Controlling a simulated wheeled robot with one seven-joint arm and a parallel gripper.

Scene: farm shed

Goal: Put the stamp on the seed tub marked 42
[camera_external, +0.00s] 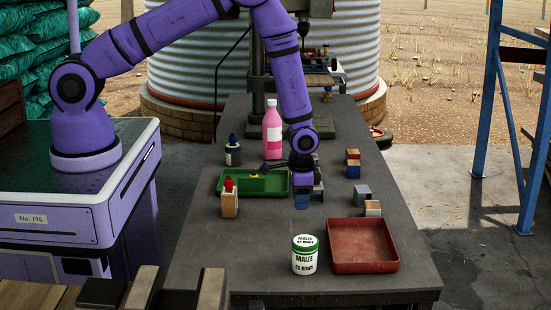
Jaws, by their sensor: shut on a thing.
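The seed tub (305,262) is a white tub with a green lid, and its label reads "MAIZE 42 ROWS". It stands upright near the front of the dark table. My gripper (302,190) points down over the middle of the table, behind the tub and apart from it. A wooden block with a red top (229,202) stands to the left.
A red tray (362,267) lies right of the tub. A green tray (225,185) lies left of my gripper. A pink bottle (272,135) and a dark bottle (233,155) stand behind. Several small blocks (361,194) stand at right. The table's front left is clear.

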